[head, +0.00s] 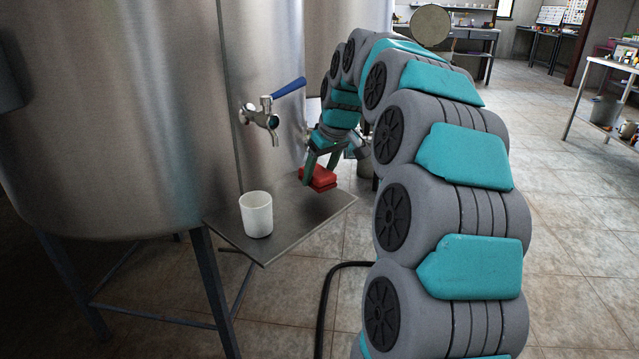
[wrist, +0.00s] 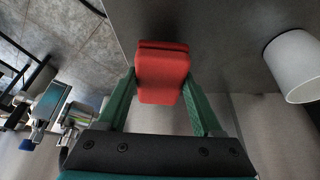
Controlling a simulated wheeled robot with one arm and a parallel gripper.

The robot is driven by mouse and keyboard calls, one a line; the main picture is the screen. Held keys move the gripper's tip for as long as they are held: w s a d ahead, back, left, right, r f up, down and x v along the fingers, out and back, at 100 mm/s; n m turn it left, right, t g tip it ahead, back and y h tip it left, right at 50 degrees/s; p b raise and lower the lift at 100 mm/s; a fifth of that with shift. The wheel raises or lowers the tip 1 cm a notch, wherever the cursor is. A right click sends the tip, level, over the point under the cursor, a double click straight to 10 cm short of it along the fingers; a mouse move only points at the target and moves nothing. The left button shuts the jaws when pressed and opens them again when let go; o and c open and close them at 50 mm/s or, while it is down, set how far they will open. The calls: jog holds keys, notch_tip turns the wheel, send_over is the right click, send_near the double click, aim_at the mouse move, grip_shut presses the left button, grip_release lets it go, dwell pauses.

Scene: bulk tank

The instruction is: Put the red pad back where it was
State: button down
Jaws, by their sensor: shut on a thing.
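The red pad (head: 321,177) is at the far right part of the small metal shelf (head: 300,217) on the tank. My gripper (head: 321,166) reaches down onto it from above. In the wrist view the red pad (wrist: 162,72) sits between the two green fingers of my gripper (wrist: 162,88), which are shut on its sides. The pad is at or very close to the shelf surface; I cannot tell whether it touches.
A white cup (head: 256,214) stands upright on the shelf, left of the pad. A tap (head: 263,118) with a blue lever (head: 289,88) juts from the steel tank (head: 120,110) above the shelf. The shelf's front middle is bare. A black hose (head: 326,300) lies below.

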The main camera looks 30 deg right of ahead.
jog(key=shift+f, duration=1.55)
jog(key=shift+f, duration=0.1)
jog(key=shift+c, duration=0.2)
grip_release()
jog(key=a+v, duration=0.1)
jog(key=v, duration=1.1)
jog(key=s+a+f+g, duration=0.3)
jog(key=s+a+f, duration=0.5)
jog(key=s+a, duration=0.4)
jog(key=s+a+f+g, duration=0.1)
jog(key=s+f, duration=0.3)
jog(key=s, duration=0.4)
jog(key=s+a+f+m+g, duration=0.1)
jog(key=s+a+f, duration=0.1)
jog(key=s+f, duration=0.3)
jog(key=s+a+f+m+g, duration=0.1)
jog(key=s+f, duration=0.4)
jog(key=s, duration=0.6)
jog(key=shift+a+h, duration=0.4)
jog(key=shift+a, duration=0.1)
jog(key=shift+f, duration=0.1)
